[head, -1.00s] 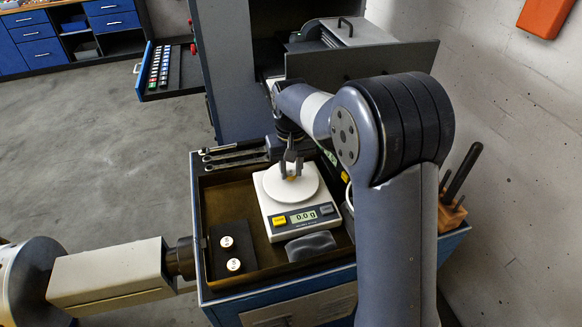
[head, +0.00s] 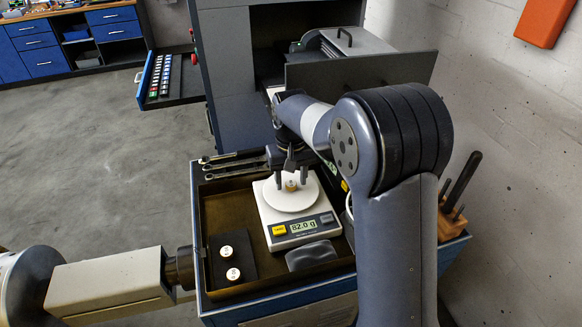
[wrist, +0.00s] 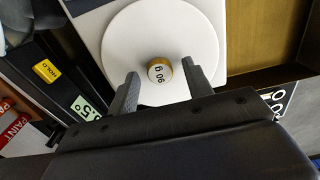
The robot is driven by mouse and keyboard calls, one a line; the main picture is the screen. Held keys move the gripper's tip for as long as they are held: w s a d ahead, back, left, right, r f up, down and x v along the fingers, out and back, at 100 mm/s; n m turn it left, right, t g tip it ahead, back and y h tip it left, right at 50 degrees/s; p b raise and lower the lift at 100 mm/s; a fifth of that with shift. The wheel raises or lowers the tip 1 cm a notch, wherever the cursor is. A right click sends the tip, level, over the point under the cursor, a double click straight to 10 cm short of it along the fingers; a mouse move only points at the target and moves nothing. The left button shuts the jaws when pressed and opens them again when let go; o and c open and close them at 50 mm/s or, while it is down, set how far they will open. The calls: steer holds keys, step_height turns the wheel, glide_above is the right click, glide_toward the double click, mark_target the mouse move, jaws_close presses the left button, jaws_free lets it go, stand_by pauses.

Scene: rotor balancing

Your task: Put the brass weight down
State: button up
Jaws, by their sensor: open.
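The brass weight (head: 291,184) stands upright on the round white pan (head: 291,204) of the scale, whose display (head: 303,226) reads 82.0 g. In the wrist view the weight (wrist: 160,71) is a small brass cylinder with a white, marked top, near the pan's front part. My gripper (head: 292,186) is open, with one finger on each side of the weight. In the wrist view the gripper (wrist: 162,74) shows clear gaps between both fingers and the weight.
Two more white-topped weights (head: 226,252) stand on a black pad (head: 251,264) left of the scale. A dark grey object (head: 311,255) lies in front of the scale. Wrenches (head: 232,162) lie at the tray's back left. An open drawer front (head: 362,68) stands behind the arm.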

mark_target(291, 184)
step_height(291, 184, up, 12)
steer(key=b, duration=0.1)
stand_by(0.5)
step_height(291, 184, down, 12)
steer(key=shift+r+p, duration=0.1)
steer(key=shift+p, duration=0.5)
steer(key=shift+r, duration=0.15)
steer(key=shift+r+b, duration=0.3)
steer(key=shift+r, duration=1)
